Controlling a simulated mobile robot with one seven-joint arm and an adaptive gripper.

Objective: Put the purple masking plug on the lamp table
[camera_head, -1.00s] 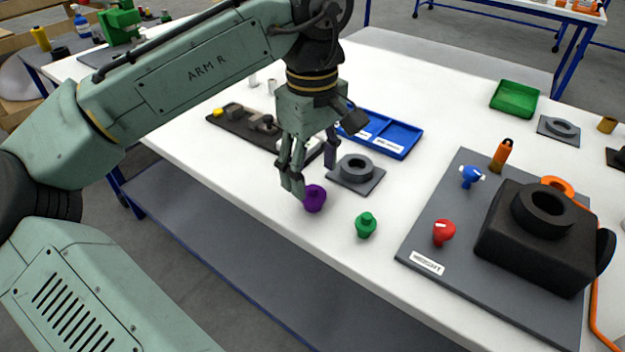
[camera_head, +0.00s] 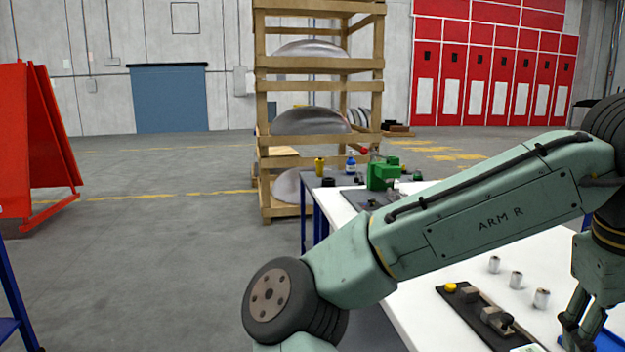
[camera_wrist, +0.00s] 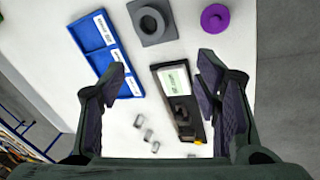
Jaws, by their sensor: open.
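The purple masking plug (camera_wrist: 215,18) stands on the white table top at the upper right of the wrist view, near the table's edge. My gripper (camera_wrist: 165,88) is open and empty, with its fingers wide apart; the plug lies outside them, beyond the right finger. In the head view my gripper (camera_head: 588,325) is at the lower right edge, over the white table (camera_head: 425,285), and the plug is out of that picture. I cannot tell which surface is the lamp table.
The wrist view shows a grey ring block (camera_wrist: 152,22), a blue tray (camera_wrist: 97,42), a black fixture (camera_wrist: 172,80) and several small metal cylinders.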

